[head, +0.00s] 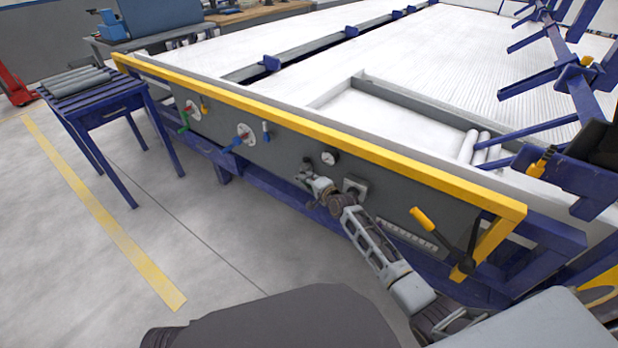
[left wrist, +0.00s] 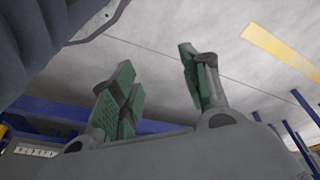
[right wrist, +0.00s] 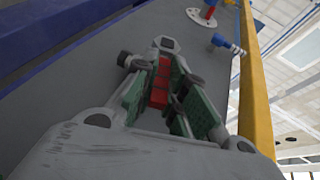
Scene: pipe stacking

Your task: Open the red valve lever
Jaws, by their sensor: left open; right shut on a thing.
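The red valve lever (right wrist: 160,86) shows in the right wrist view between the green-padded fingers of my right gripper (right wrist: 165,90). The fingers are closed around it. A grey valve end (right wrist: 167,44) sticks out just past it. In the head view my right gripper (head: 312,184) is at the front of the grey panel (head: 290,148), and it hides the lever there. My left gripper (left wrist: 162,85) is open and empty in the left wrist view, over the grey floor. It cannot be made out in the head view.
A gauge (head: 328,157) sits near my right gripper. A blue-handled valve (head: 246,133) and a green-handled valve (head: 186,120) are farther left on the panel. A yellow rail (head: 270,115) runs along its top. A blue table (head: 85,95) holds grey pipes. The floor in front is clear.

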